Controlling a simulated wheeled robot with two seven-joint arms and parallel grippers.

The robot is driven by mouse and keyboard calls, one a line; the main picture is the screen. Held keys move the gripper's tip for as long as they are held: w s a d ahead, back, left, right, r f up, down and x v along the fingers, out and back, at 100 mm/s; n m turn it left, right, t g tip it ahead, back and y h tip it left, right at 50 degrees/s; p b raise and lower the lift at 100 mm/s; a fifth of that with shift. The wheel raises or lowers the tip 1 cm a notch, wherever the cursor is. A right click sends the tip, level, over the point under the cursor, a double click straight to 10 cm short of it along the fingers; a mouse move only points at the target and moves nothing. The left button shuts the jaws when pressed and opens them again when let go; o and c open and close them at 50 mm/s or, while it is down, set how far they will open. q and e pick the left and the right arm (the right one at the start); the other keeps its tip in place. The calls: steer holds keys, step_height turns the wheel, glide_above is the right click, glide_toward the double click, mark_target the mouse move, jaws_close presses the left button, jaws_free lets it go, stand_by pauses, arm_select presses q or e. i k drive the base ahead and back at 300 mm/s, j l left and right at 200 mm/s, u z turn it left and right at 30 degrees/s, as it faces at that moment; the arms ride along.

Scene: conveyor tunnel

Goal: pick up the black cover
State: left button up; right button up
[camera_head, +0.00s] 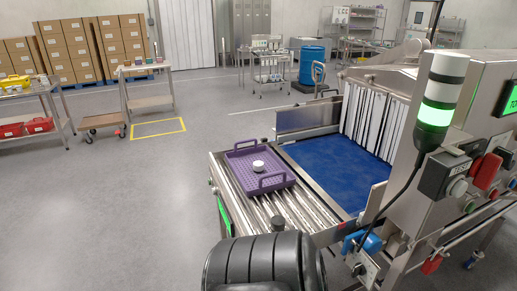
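I cannot pick out a black cover with certainty. A small dark cylinder (278,223) stands at the near end of the roller conveyor (310,207); I cannot tell whether it is the cover. A purple basket (243,180) with two raised handles sits on the rollers, and a small round white object (258,166) with a dark band lies in it. A large ridged black shape at the bottom centre hides the floor and the conveyor's near side; it may be part of my body. Neither of my grippers shows in the head view.
A blue belt (335,172) leads into the tunnel behind strip curtains (372,118). The machine housing has a lit green signal tower (437,100) and a red button (487,170). A low trolley (101,123) and a table stand at the left. The floor left of the conveyor is clear.

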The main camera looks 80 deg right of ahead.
mark_target(277, 222)
steer(key=i+z, duration=0.2)
steer(key=z, duration=0.2)
steer(key=i+z, duration=0.2)
steer(key=z, duration=0.25)
steer(key=i+j+z, duration=0.2)
steer(key=z, duration=0.2)
steer(key=i+j+z, duration=0.15)
steer(key=z, duration=0.25)
